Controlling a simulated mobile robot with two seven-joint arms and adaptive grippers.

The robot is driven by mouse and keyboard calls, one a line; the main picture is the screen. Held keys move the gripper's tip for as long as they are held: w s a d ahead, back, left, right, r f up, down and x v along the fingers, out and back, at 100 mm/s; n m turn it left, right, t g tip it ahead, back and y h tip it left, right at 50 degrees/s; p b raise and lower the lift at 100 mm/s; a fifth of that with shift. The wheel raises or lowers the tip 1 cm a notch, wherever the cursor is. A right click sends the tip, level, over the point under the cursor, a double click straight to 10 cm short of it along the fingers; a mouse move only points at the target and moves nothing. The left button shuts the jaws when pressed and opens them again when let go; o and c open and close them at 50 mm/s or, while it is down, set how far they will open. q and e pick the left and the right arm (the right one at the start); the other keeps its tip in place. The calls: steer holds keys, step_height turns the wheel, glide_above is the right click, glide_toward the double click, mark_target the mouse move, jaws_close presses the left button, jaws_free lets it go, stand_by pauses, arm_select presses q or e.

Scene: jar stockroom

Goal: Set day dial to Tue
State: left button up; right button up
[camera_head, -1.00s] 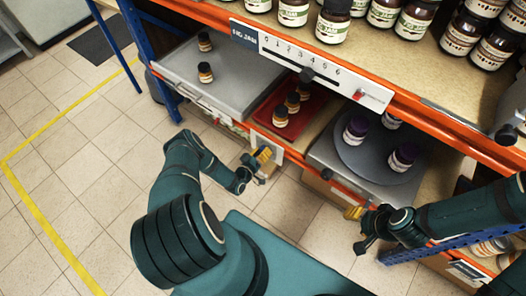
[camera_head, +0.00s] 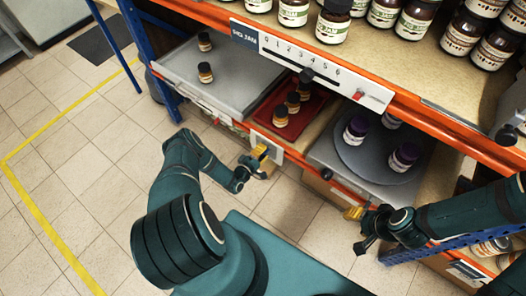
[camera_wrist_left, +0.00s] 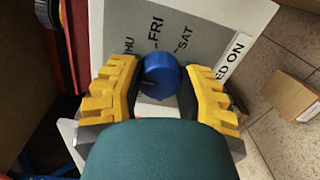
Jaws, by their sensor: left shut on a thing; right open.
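The day dial's knob (camera_wrist_left: 160,76) is blue and round, on a light panel (camera_wrist_left: 212,25) printed with THU partly hidden, FRI and SAT in the left wrist view. My left gripper (camera_wrist_left: 162,68) is shut on the knob, its yellow fingers on either side. FRI is just above the knob; Tue is not visible and the knob's setting cannot be told. In the head view my left gripper (camera_head: 258,154) is at the shelf front, below the red tray. My right gripper (camera_head: 354,213) is open, in front of the turntable's shelf.
A red tray (camera_head: 308,110) with several small jars is above the dial. A grey tray (camera_head: 238,82) is to the left; a round turntable (camera_head: 358,160) with dark-lidded jars is to the right. A slider panel (camera_head: 297,62) runs along the upper shelf. The floor in front is open.

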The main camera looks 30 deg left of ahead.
arm_select(q)
steer(key=n, duration=0.7)
steer(key=shift+w, duration=0.1)
steer(key=n, duration=0.5)
steer(key=shift+r+n+h, duration=0.1)
steer(key=shift+n+h, duration=0.2)
steer(key=shift+h, duration=0.1)
steer(key=shift+n, duration=0.3)
steer(key=o, duration=1.2)
steer(key=shift+o, duration=0.2)
steer(key=s+a, duration=0.1)
steer(key=s, duration=1.1)
steer(key=shift+a, duration=0.3)
steer(key=shift+w, duration=0.1)
